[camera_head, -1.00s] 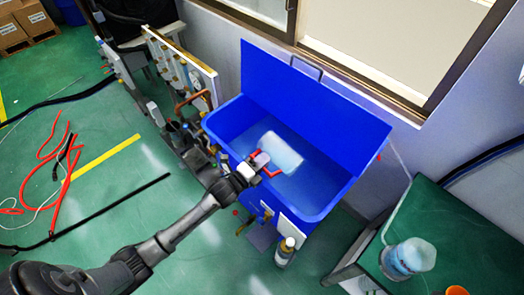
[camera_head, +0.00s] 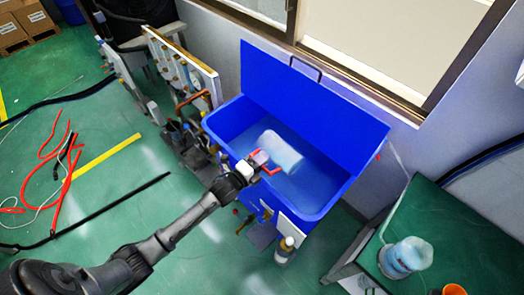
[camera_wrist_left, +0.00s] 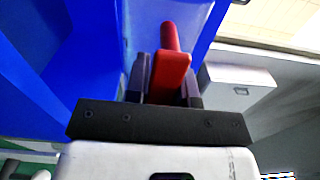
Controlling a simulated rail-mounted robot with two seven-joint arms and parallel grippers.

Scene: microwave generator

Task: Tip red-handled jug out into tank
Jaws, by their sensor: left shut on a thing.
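The red-handled jug (camera_head: 283,152) is pale and translucent and lies tilted on its side over the open blue tank (camera_head: 330,200). Its red handle (camera_head: 272,170) is between the fingers of my left gripper (camera_head: 260,162). In the left wrist view the red handle (camera_wrist_left: 173,70) sits between the two dark fingers of the left gripper (camera_wrist_left: 166,85), which is shut on it. The tank's lid (camera_head: 310,90) stands open against the wall. Whether liquid leaves the jug cannot be told. My right gripper is not in view.
A green table (camera_head: 460,240) at the lower right bears a clear container (camera_head: 405,258) and an orange cup (camera_head: 454,289). A bottle (camera_head: 285,250) stands in front of the tank. Pipework (camera_head: 185,110) is left of the tank. Red hoses (camera_head: 62,165) lie on the floor.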

